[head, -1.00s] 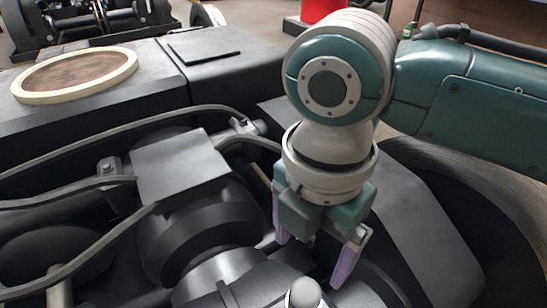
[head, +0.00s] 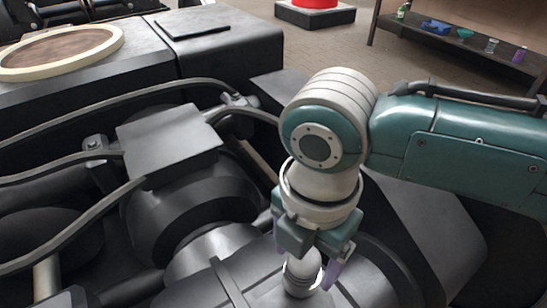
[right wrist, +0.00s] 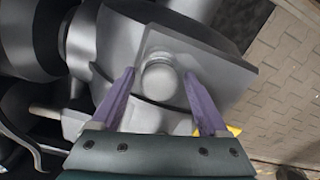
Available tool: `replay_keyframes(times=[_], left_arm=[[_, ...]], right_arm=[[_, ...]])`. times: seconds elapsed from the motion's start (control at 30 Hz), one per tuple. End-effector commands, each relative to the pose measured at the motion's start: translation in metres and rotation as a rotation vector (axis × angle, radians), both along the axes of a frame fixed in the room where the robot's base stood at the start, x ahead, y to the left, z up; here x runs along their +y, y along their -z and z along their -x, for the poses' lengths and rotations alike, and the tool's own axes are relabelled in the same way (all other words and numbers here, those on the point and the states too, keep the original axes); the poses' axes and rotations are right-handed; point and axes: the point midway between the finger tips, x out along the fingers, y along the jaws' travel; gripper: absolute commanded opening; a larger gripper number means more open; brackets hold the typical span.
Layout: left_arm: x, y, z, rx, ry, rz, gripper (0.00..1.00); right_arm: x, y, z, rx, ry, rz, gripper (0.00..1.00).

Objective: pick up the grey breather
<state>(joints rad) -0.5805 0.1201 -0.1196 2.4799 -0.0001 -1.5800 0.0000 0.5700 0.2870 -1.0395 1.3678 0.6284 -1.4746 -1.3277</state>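The grey breather (head: 301,272) is a small rounded cap with a ribbed body, standing on the dark grey casing low in the head view. It also shows in the right wrist view (right wrist: 160,79), as a round dome between the finger tips. My right gripper (head: 305,266) is open, its purple fingers on either side of the breather. In the right wrist view a gap shows between each finger and the dome, so I see no contact. Part of the breather's side is hidden by the finger in the head view. My left gripper is not in view.
A boxy grey housing (head: 168,143) with hoses (head: 110,98) lies left of my right gripper. A wheel and dark sloping plate (head: 415,225) lie to its right. A shelf (head: 455,45) with small items and a red object (head: 315,3) stand in the background.

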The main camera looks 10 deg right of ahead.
Motion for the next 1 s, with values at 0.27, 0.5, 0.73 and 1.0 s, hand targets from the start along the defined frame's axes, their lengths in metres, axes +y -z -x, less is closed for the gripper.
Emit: replay_keyframes(times=[0.27,0.5,0.73,1.0], left_arm=[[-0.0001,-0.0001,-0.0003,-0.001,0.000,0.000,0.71],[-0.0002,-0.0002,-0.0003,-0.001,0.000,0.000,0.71],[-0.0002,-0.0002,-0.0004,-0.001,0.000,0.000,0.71],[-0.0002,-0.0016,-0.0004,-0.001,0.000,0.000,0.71]], right_arm=[[0.0002,-0.0002,0.0001,0.000,0.000,0.000,0.45],[0.0001,-0.0002,0.0001,0.000,0.000,0.000,0.18],[0.0002,-0.0002,0.0001,0.000,0.000,0.000,0.00],[0.0003,-0.0024,-0.0002,-0.001,0.000,-0.001,0.00]])
